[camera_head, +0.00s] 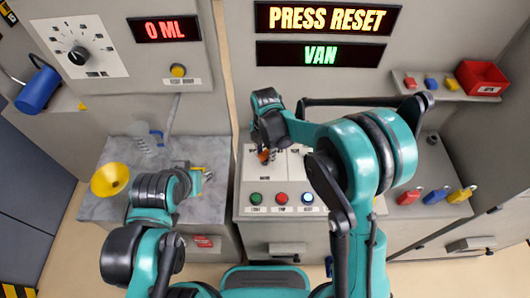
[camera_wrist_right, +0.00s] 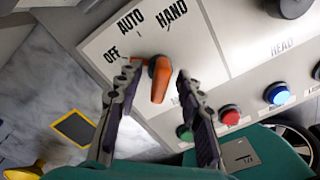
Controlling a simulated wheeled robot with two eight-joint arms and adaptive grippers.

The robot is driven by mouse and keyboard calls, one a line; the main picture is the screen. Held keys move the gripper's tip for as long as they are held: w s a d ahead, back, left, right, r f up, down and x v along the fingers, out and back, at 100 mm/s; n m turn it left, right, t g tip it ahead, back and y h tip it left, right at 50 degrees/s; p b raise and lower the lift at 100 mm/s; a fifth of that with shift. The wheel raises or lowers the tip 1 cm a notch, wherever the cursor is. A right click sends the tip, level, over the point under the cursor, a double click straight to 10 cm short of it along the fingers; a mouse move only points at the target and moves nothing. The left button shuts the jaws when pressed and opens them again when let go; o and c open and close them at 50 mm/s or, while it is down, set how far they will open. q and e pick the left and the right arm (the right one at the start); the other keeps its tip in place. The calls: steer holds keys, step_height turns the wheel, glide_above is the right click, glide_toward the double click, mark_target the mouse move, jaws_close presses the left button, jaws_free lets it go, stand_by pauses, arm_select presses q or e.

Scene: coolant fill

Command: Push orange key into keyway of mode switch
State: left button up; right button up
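The orange key (camera_wrist_right: 159,80) stands at the mode switch on the light panel (camera_wrist_right: 210,50), below the OFF, AUTO and HAND labels. I cannot tell how deep it sits in the keyway, which the key hides. A small orange part of the key (camera_head: 264,156) shows under my right gripper in the head view. My right gripper (camera_wrist_right: 156,100) is open, one finger on each side of the key, with a visible gap on both sides. My left gripper (camera_head: 198,178) is over the grey counter at left; its fingers are too small to read.
Green, red and blue buttons (camera_head: 281,198) sit on the panel's front part. A yellow funnel (camera_head: 110,179) is on the marble counter (camera_head: 95,208). Coloured padlocks (camera_head: 437,194) lie at right, and a red bin (camera_head: 481,78) stands on the shelf. The display reads PRESS RESET (camera_head: 327,19).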

mark_target(265, 152)
step_height(265, 152, up, 12)
stand_by(0.6)
steer(key=s+d+f+m+t+b, duration=0.2)
steer(key=s+d+m, duration=0.6)
steer(key=m, duration=0.5)
steer(key=s+d+f+m+t+b, duration=0.2)
steer(key=s+d+m+t+b, duration=0.2)
steer(key=s+d+m, duration=0.4)
steer(key=d+m+t, duration=0.1)
steer(key=m, duration=0.5)
steer(key=shift+s+d+b, duration=0.35)
steer(key=shift+d, duration=0.05)
